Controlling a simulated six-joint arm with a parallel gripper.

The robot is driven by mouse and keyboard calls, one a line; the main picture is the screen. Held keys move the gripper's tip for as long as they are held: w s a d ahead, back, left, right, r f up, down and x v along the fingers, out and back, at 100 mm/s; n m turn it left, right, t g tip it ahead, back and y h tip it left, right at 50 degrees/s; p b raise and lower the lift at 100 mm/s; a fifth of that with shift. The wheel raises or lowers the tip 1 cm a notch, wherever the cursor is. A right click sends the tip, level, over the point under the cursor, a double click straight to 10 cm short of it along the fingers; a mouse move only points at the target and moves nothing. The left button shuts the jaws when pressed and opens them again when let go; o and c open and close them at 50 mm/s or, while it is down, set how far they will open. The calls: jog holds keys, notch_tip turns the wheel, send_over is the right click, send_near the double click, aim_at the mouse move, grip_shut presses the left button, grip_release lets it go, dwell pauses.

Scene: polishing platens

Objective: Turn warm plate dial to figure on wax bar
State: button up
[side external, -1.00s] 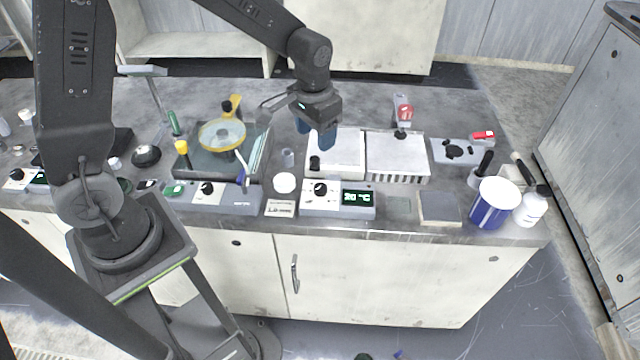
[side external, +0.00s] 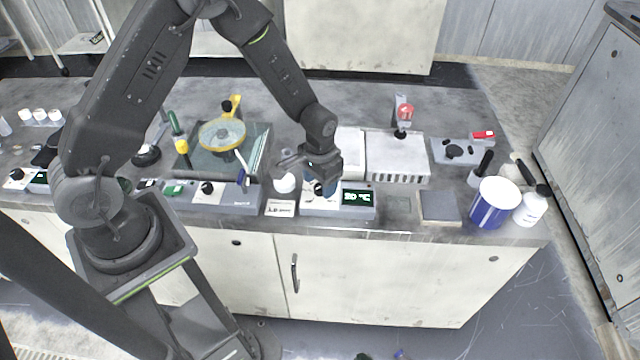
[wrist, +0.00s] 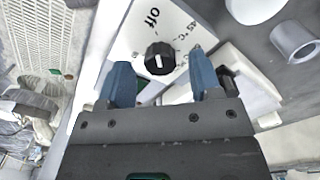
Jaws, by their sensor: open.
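The warm plate's control box (side external: 345,213) stands at the bench front, with a lit green display (side external: 357,198) that seems to read 30 °C. Its black dial (wrist: 160,60) shows in the wrist view with a white pointer mark; "off" and a 45 °C mark are printed around it. My gripper (side external: 326,190) is open over the dial, with its blue fingers on either side of it. I cannot tell whether they touch it. In the side view the fingers mostly hide the dial. A small cream bar (side external: 280,208), probably the wax bar, lies left of the box; its print is too small to read.
A white ribbed block (side external: 397,160) stands behind the box. A round white piece (side external: 284,183) is close on the left. A square slab (side external: 439,207), a blue-and-white cup (side external: 495,203) and a white bottle (side external: 531,207) are to the right. Another dialled box (side external: 222,197) stands left.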

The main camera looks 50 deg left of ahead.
jog(key=shift+f, duration=0.65)
jog(key=shift+c, duration=0.4)
jog(key=c, duration=0.9)
jog(key=shift+o, duration=0.2)
jog(key=shift+m, duration=0.4)
jog(key=m, duration=1.1)
